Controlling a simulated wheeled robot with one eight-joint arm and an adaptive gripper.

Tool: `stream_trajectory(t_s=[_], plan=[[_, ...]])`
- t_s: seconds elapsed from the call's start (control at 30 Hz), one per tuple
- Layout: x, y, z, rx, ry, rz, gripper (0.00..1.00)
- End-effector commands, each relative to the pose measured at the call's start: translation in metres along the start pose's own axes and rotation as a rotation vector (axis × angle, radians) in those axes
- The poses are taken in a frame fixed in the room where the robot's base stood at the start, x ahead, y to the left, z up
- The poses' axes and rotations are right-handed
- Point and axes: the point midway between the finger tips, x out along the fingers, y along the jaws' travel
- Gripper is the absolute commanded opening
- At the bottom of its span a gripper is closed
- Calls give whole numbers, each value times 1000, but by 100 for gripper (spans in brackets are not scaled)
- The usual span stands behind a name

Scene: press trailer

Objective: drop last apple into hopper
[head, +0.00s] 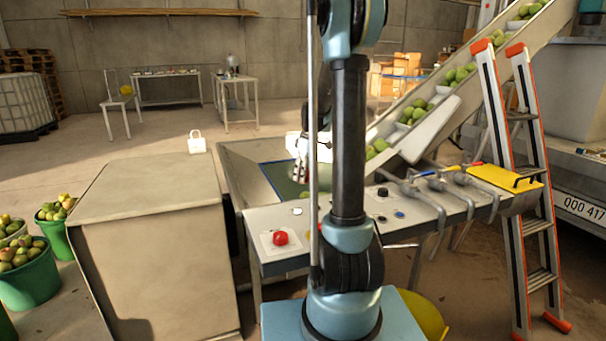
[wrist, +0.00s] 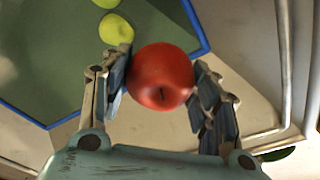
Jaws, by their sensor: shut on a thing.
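In the wrist view my gripper (wrist: 160,92) is shut on a red apple (wrist: 162,66), with a finger on each side of it. The apple is above the hopper (wrist: 120,95), whose green floor has a blue edge. In the head view the hopper (head: 240,155) is a metal trough behind the control table. My gripper (head: 300,170) shows there partly, over the hopper's right side; my arm hides much of it, and I cannot make out the held apple.
Yellow-green apples (wrist: 115,30) lie on the hopper floor. A conveyor (head: 455,115) carries green apples up to the right. The control table (head: 340,235) has a red button (head: 280,238). A large box (head: 150,215) stands left, beside green buckets (head: 28,280). An orange ladder (head: 530,190) stands right.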

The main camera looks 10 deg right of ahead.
Motion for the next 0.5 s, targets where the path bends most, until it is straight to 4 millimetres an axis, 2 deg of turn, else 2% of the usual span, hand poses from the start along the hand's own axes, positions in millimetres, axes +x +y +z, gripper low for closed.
stream_trajectory(t_s=[0.03, 0.13, 0.5], plan=[[0, 0, 0, 0, 0, 0, 58], [0, 0, 0, 1, 0, 0, 79], [-1, 0, 1, 1, 0, 0, 79]])
